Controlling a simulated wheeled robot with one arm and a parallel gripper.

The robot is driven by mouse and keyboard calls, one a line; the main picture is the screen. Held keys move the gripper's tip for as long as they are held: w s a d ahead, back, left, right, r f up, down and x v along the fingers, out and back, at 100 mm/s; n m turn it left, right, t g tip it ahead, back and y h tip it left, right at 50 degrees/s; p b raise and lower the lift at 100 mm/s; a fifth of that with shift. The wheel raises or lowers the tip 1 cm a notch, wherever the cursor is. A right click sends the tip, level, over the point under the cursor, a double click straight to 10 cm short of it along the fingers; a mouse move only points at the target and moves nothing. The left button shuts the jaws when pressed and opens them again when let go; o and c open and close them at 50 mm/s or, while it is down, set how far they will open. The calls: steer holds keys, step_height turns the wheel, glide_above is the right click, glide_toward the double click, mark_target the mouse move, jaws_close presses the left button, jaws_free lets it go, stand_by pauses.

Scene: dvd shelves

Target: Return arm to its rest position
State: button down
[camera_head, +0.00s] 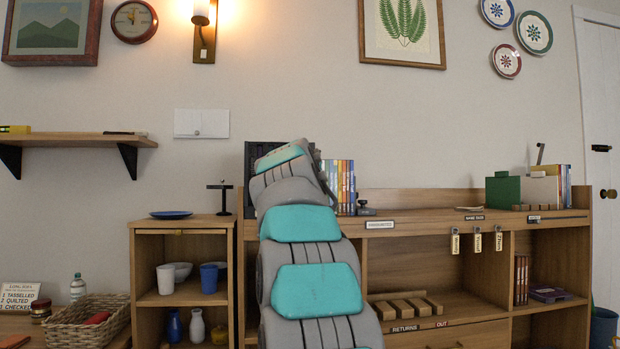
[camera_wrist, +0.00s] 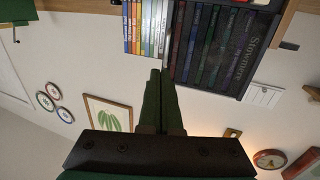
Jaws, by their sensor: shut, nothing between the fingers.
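My gripper (camera_wrist: 160,74) shows in the wrist view, its two dark green fingers together with nothing between them. That view is upside down. The fingers point toward a row of colourful DVD cases (camera_wrist: 147,28) and a group of dark cases (camera_wrist: 215,45) beside them. I cannot tell how far the fingertips are from the cases. In the head view my arm rises in the middle, and my gripper is hidden behind it. The colourful cases (camera_head: 343,184) stand upright on the shelf top, just right of the arm.
A wooden shelf unit (camera_head: 430,198) stands behind and right of my arm. A smaller cabinet (camera_head: 181,222) with a blue plate (camera_head: 171,214) stands left. A wall shelf (camera_head: 85,140) juts out further left. A green box (camera_head: 503,191) stands on the right top.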

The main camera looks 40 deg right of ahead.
steer(key=shift+s+a, duration=0.5)
steer(key=shift+s, duration=0.05)
steer(key=s+a+f+n+g+y+p, duration=0.1)
steer(key=s+a+f+n+g+y, duration=0.15)
steer(key=a+f, duration=0.65)
steer(key=s+a+f+n+g+y+p, duration=0.15)
steer(key=s+a+f+y, duration=0.35)
steer(key=f, duration=0.7)
steer(key=s+a+f+n+g+y+p, duration=0.1)
steer(key=a+f+n+g+y+p, duration=0.1)
steer(key=a+f, duration=0.75)
steer(key=s+a+f+n+g+y+p, duration=0.1)
steer(key=s+a+f, duration=0.4)
steer(key=s, duration=0.5)
steer(key=s+a+f+n+g+y, duration=0.1)
steer(key=s+a+f+g, duration=0.3)
steer(key=s+f, duration=0.4)
steer(key=s+a+f+n+g+y+p, duration=0.1)
steer(key=s+a+f, duration=0.5)
steer(key=s, duration=0.7)
steer(key=shift+a+f+n+g+y+p, duration=0.15)
steer(key=shift+a+n+g+y+p, duration=0.15)
steer(key=shift+g, duration=0.6)
